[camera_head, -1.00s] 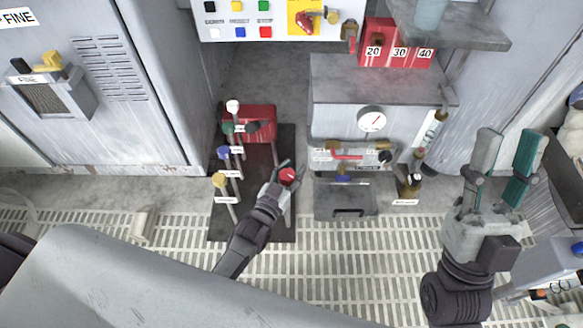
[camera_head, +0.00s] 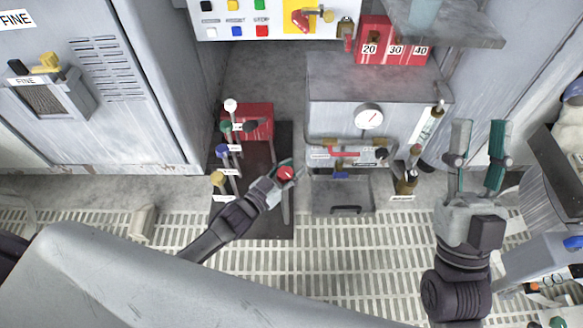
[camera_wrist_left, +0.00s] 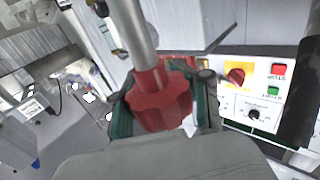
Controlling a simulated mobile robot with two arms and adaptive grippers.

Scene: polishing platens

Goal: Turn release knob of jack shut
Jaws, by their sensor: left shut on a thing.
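A red lobed knob (camera_head: 286,173) sits on the end of a grey rod above the dark base plate (camera_head: 262,226). My left gripper (camera_head: 289,168) is shut on this knob in the head view. In the left wrist view the knob (camera_wrist_left: 160,102) is large, with the rod running up from it, and lies between the gripper's two green-padded fingers (camera_wrist_left: 165,108). The lettering near the knob cannot be read. My right gripper (camera_head: 480,124) is open and empty at the right, well away from the knob, with its fingers pointing up the picture.
White (camera_head: 231,106), green (camera_head: 226,127), blue (camera_head: 222,151) and yellow (camera_head: 217,179) knobs on rods stand left of the red knob. A red block (camera_head: 262,112) lies behind. A gauge cabinet (camera_head: 345,88) stands close on the right. Grating floor (camera_head: 330,250) is open in front.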

